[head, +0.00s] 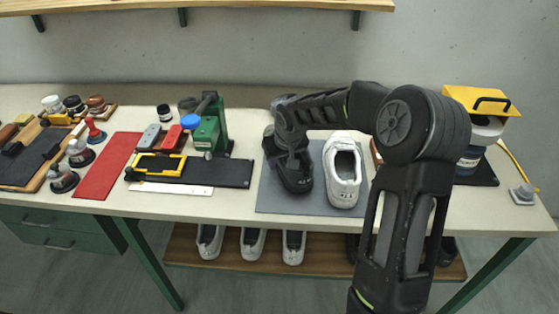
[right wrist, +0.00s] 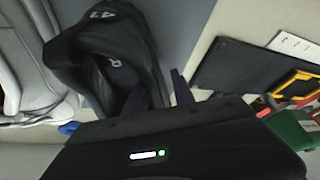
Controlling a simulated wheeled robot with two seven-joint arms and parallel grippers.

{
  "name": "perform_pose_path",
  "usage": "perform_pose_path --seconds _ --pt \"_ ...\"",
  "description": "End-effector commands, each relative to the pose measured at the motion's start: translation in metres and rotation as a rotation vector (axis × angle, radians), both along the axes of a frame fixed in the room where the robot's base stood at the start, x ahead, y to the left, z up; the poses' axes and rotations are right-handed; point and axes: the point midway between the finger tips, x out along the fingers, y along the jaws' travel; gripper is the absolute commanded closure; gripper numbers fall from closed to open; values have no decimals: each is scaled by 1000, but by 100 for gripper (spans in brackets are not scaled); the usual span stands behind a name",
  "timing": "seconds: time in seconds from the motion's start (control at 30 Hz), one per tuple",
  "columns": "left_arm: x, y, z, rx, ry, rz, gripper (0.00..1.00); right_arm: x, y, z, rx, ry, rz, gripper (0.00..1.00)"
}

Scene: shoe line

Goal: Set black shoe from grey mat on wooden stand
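The black shoe (head: 297,180) rests on the grey mat (head: 268,200), left of a white shoe (head: 343,178). My right gripper (head: 283,152) is low at the far end of the black shoe. In the right wrist view the black shoe (right wrist: 95,62) shows its opening, and the two fingers (right wrist: 158,92) stand apart at its rim. One finger is at the opening and the other is outside, with the shoe's wall between them. A brown wooden edge (head: 375,153) shows beside my arm; it may belong to the wooden stand, mostly hidden. My left gripper is not in view.
Left of the mat are a black board (head: 232,172), a green press (head: 209,130) and a red mat (head: 108,165). A yellow-topped item (head: 480,100) stands at the right. Several shoes sit on the wooden shelf (head: 185,245) below the table.

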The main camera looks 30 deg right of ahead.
Motion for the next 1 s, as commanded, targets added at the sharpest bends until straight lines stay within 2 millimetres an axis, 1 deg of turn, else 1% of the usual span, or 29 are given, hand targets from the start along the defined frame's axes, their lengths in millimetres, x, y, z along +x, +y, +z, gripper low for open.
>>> perform_pose_path --seconds 0.13,0.23,0.33,0.47,0.7,0.8,0.9,1.0 --pt "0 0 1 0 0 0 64 0 0 1 0 0 0 70" --pt "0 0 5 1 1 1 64 0 0 5 0 0 0 70" --pt "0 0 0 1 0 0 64 -3 0 13 -2 -3 0 70" --pt "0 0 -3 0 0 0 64 -12 2 33 -2 -5 0 70" --pt "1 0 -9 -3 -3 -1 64 -30 6 80 -2 -6 0 70" --pt "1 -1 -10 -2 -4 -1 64 -37 8 96 -2 -3 0 70" --pt "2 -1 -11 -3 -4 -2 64 -42 9 107 0 -2 -1 70" --pt "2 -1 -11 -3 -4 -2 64 -44 9 113 0 -2 0 70"
